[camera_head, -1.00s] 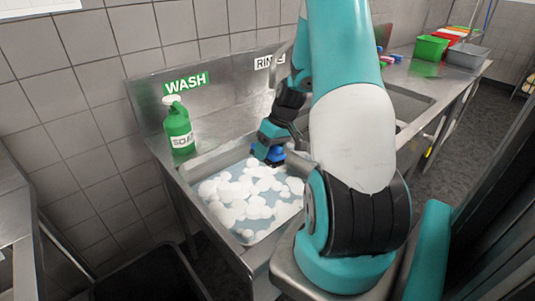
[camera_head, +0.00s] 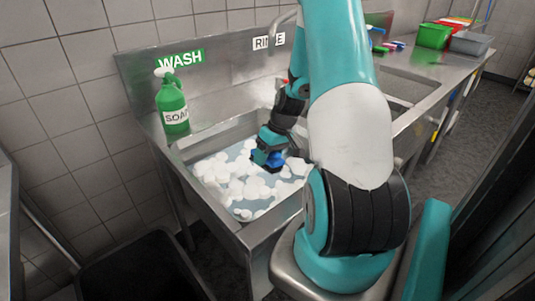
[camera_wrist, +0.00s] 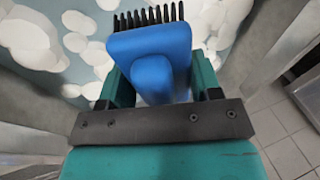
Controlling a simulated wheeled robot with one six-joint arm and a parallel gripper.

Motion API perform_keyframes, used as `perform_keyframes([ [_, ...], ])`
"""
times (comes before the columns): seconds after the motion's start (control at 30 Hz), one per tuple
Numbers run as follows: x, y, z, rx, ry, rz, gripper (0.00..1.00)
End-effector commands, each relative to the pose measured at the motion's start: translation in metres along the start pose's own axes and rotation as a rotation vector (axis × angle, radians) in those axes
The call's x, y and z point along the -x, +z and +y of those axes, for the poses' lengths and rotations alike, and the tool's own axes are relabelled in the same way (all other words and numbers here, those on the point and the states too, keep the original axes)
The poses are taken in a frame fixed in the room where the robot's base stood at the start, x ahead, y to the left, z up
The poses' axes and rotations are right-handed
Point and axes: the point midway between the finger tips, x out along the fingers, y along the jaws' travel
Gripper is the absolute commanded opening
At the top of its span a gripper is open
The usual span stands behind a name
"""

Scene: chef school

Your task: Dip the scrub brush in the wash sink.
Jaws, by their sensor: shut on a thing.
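The wash sink (camera_head: 199,206) is a steel basin with bluish water and white foam, under a green WASH sign (camera_head: 181,62). My gripper (camera_head: 268,155) is over the right part of this basin. It is shut on a blue scrub brush (camera_wrist: 150,52) with dark bristles. In the wrist view the brush sits between the teal fingers, with its bristles toward the foamy water. The brush also shows in the head view (camera_head: 267,159), low near the foam. I cannot tell whether its bristles touch the water.
A green soap bottle (camera_head: 172,105) stands on the sink's back left ledge. The rinse basin (camera_head: 405,85) is to the right, partly hidden by my arm. Green (camera_head: 433,36) and grey (camera_head: 470,43) bins stand at the far right. A dark bin (camera_head: 140,268) is at lower left.

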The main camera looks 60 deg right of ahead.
Motion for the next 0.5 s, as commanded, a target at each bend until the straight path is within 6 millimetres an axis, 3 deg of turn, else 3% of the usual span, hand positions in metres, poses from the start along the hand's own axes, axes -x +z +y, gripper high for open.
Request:
perform_keyframes([
  [0.03,-0.011,0.002,0.003,0.0,0.0,0.0,0.39],
  [0.5,-0.066,0.012,0.021,-0.001,0.0,0.0,0.39],
])
